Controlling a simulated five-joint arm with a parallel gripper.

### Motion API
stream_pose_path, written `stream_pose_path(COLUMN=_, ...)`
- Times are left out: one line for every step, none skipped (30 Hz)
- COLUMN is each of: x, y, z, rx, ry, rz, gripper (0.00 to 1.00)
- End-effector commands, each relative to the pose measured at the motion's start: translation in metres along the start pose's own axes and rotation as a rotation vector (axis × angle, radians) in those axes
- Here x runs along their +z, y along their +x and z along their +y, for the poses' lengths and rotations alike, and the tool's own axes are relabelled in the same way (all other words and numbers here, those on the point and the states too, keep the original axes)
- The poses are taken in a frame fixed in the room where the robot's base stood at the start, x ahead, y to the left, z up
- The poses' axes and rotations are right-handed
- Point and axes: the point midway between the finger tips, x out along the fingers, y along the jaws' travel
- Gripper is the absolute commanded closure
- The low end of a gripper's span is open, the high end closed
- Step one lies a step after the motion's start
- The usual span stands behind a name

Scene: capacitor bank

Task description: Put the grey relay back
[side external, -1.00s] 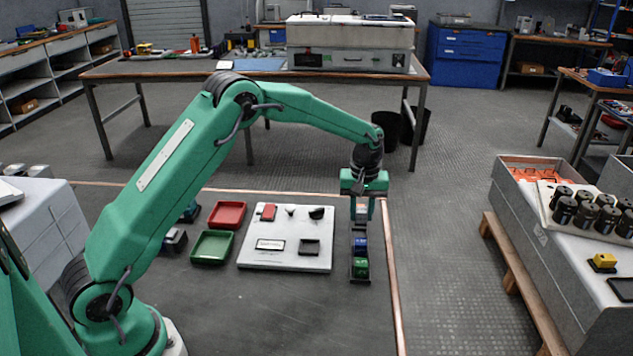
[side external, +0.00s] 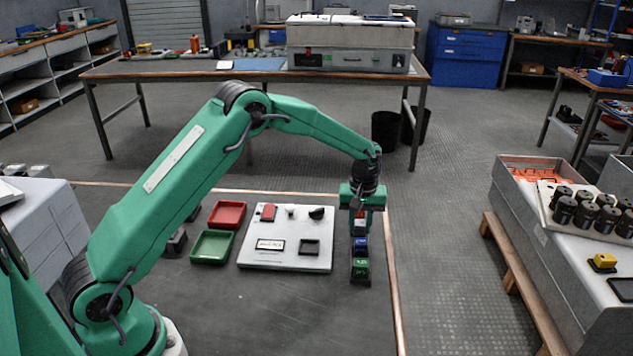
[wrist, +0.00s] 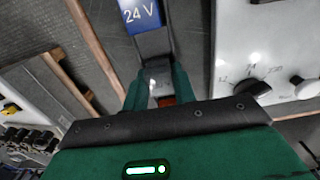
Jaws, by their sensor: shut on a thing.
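My gripper (side external: 360,228) points down over the back end of a narrow black rail (side external: 352,280). It is shut on a small grey block, the grey relay (wrist: 158,76), which shows between my fingertips in the wrist view. A blue relay (side external: 361,246) sits in the rail just in front of my fingers; its "24 V" label shows in the wrist view (wrist: 138,14). A green relay (side external: 361,270) sits at the rail's near end. My fingers hide most of the grey relay in the side view, so I cannot tell whether its base touches the rail.
A white panel (side external: 283,262) with a red part, a black knob (side external: 316,213) and a dark square frame (side external: 309,247) lies left of the rail. Red (side external: 227,214) and green (side external: 211,247) trays lie farther left. The mat in front is clear.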

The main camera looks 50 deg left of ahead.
Motion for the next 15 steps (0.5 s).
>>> stream_pose_path(x=-0.0001, y=0.0009, z=0.0000, rx=0.000, ry=0.000, rz=0.000, gripper=1.00)
stream_pose_path(x=-0.0001, y=0.0016, z=0.0000, rx=0.000, ry=0.000, rz=0.000, gripper=1.00)
stream_pose_path(x=-0.0001, y=0.0024, z=0.0001, rx=0.000, ry=0.000, rz=0.000, gripper=1.00)
stream_pose_path(x=-0.0001, y=0.0030, z=0.0001, rx=0.000, ry=0.000, rz=0.000, gripper=1.00)
stream_pose_path(x=-0.0001, y=0.0027, z=0.0001, rx=0.001, ry=0.000, rz=0.001, gripper=0.67)
stream_pose_path(x=-0.0001, y=0.0027, z=0.0001, rx=0.000, ry=0.000, rz=0.000, gripper=0.60)
stream_pose_path(x=-0.0001, y=0.0027, z=0.0001, rx=0.000, ry=0.000, rz=0.000, gripper=0.54)
stream_pose_path(x=-0.0001, y=0.0027, z=0.0001, rx=0.000, ry=0.000, rz=0.000, gripper=0.52)
stream_pose_path(x=-0.0001, y=0.0026, z=0.0001, rx=0.000, ry=0.000, rz=0.000, gripper=0.52)
stream_pose_path(x=-0.0001, y=0.0026, z=0.0001, rx=0.000, ry=0.000, rz=0.000, gripper=0.52)
stream_pose_path(x=-0.0001, y=0.0026, z=0.0001, rx=0.000, ry=0.000, rz=0.000, gripper=0.52)
stream_pose_path(x=-0.0001, y=0.0026, z=0.0000, rx=0.000, ry=0.000, rz=0.000, gripper=0.52)
stream_pose_path(x=-0.0001, y=0.0026, z=0.0001, rx=0.000, ry=0.000, rz=0.000, gripper=0.52)
stream_pose_path(x=-0.0001, y=0.0026, z=0.0001, rx=0.000, ry=0.000, rz=0.000, gripper=0.52)
stream_pose_path(x=-0.0001, y=0.0025, z=0.0001, rx=0.000, ry=0.000, rz=0.000, gripper=0.52)
